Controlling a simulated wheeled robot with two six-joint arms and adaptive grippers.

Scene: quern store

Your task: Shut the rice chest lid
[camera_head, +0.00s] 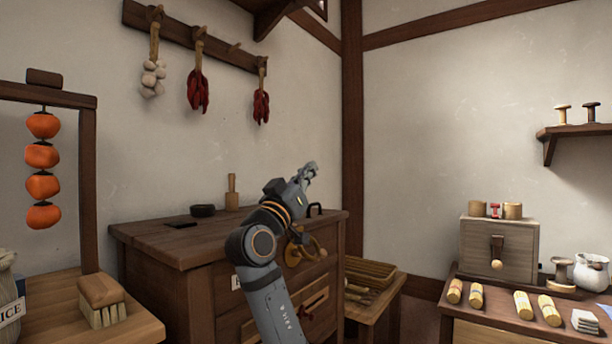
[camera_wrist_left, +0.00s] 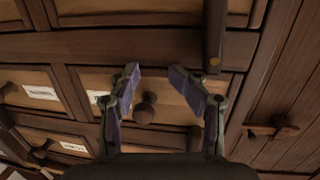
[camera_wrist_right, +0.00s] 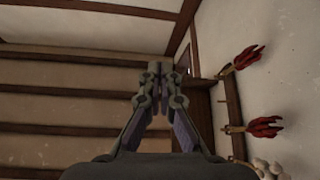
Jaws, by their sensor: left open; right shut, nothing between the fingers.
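A brown wooden chest (camera_head: 165,250) stands in the middle of the head view, with a round brass fitting, drawers and a partly hidden label on its front. Its top lies flat, and I see no raised lid. A dark handle (camera_head: 315,209) stands at the top's right end. My right gripper (camera_head: 306,174) is shut and empty, raised above the chest and pointing up; it also shows in the right wrist view (camera_wrist_right: 159,68). My left gripper (camera_wrist_left: 153,72) is open and empty before a drawer front with a dark round knob (camera_wrist_left: 147,110). My right arm hides part of the chest.
A dark bowl (camera_head: 203,210) and an upright wooden pestle (camera_head: 232,190) stand on the chest top. A brush (camera_head: 101,300) lies on the left table. A low stand with a woven tray (camera_head: 370,270) is right of the chest. A grey mill box (camera_head: 500,250) stands farther right.

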